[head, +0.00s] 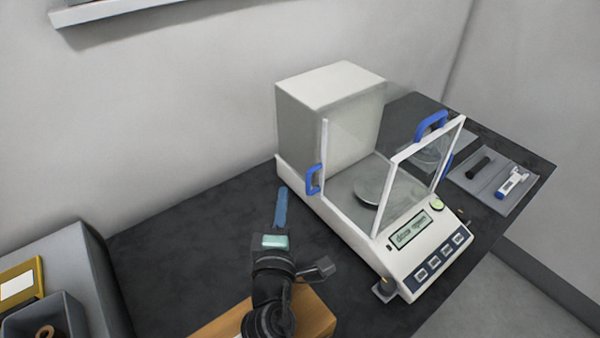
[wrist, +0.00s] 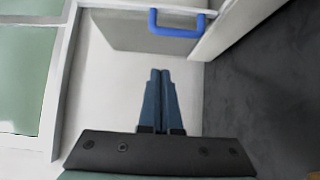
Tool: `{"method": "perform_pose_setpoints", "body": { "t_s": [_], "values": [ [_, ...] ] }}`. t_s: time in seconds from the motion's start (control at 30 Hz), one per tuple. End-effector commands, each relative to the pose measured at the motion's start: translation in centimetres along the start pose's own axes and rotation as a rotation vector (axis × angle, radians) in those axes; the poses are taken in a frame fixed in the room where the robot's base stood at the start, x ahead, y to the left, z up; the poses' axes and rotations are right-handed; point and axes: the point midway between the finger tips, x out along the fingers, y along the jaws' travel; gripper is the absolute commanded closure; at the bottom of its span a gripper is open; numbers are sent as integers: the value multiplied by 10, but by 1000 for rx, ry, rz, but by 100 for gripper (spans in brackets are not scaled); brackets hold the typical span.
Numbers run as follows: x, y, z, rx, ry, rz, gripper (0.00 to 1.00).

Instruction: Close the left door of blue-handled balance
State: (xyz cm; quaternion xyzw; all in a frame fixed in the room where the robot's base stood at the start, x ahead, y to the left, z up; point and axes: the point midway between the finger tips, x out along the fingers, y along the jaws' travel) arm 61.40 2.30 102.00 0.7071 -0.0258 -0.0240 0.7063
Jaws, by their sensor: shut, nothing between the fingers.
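The white balance (head: 345,222) stands on the dark table. Its left door (head: 324,150) is slid back, leaving a gap between its upright edge and the front frame. The door's blue handle (head: 314,180) is on the left side and shows at the top of the wrist view (wrist: 177,25). A second blue handle (head: 432,122) is on the right side. The display (head: 411,231) appears to read "door open". My gripper (head: 282,190) is left of the balance, with blue fingers shut and empty. In the wrist view its fingertips (wrist: 160,71) point towards the left handle, apart from it.
A grey tray (head: 515,207) with a black cylinder (head: 478,168) and a blue-white tool (head: 513,183) lies right of the balance. A wooden block (head: 314,318) is beneath my arm. A grey case (head: 85,265) stands at the far left. Dark tabletop (head: 190,235) is clear between.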

Motion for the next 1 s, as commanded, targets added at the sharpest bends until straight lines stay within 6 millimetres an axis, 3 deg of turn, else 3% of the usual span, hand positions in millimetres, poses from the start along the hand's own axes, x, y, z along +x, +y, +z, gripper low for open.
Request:
{"method": "perform_pose_setpoints", "body": {
  "t_s": [0.2, 0.5, 0.73, 1.0],
  "values": [
    [40, 2, 1, 2, -2, 3, 100],
    [84, 1, 1, 3, -2, 2, 100],
    [63, 4, 24, 2, -3, -1, 100],
    [56, 1, 32, 3, -1, 1, 100]
  ]
}}
